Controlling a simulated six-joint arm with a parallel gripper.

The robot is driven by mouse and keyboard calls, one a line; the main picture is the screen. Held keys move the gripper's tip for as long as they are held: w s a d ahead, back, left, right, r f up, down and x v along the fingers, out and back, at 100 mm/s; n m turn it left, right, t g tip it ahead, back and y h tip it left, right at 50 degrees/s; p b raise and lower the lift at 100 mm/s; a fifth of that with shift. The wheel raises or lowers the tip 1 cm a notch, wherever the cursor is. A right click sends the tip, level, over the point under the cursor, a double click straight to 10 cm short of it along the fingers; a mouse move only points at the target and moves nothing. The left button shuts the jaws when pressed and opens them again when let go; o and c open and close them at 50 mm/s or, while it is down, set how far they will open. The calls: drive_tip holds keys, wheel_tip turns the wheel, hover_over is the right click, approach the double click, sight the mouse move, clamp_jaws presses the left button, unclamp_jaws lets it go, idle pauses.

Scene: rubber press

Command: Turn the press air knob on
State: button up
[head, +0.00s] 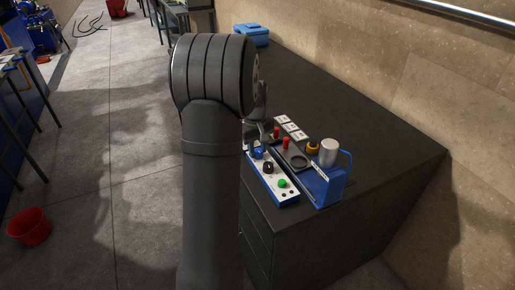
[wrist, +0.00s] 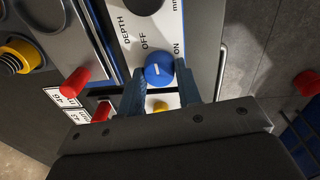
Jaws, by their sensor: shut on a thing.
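The blue knob (wrist: 158,66) sits on the white press panel (wrist: 132,18), which carries the printed words OFF and ON beside it. A short white mark shows on the knob's face; I cannot tell exactly which word it lines up with. My gripper (wrist: 160,75) has its two fingers on either side of the knob and is shut on it. In the head view the knob (head: 258,154) shows at the far end of the panel, and my arm hides part of the gripper.
A black knob (head: 268,168) and a green button (head: 282,183) share the panel. Red-capped levers (head: 286,143), a blue holder with a metal cylinder (head: 329,153) and white label cards (head: 290,127) stand close by on the dark bench (head: 390,180). A blue box (head: 251,36) lies farther back.

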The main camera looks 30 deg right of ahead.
drive_tip(key=m, duration=0.5)
drive_tip(key=shift+w+m, duration=0.1)
drive_tip(key=shift+m, duration=0.2)
drive_tip(key=m, duration=0.5)
drive_tip(key=shift+d+m, duration=0.1)
drive_tip(key=shift+m, duration=0.2)
drive_tip(key=o, duration=1)
drive_tip(key=shift+c, duration=0.2)
wheel_tip(320, 180, up, 17)
drive_tip(key=shift+w+a+r, duration=0.2)
drive_tip(key=shift+w+a, duration=0.1)
drive_tip(key=shift+w, duration=0.05)
drive_tip(key=f, duration=1.7)
drive_tip(key=shift+s+d+f, duration=0.25)
drive_tip(key=shift+s+d, duration=0.05)
drive_tip(key=shift+s, duration=0.1)
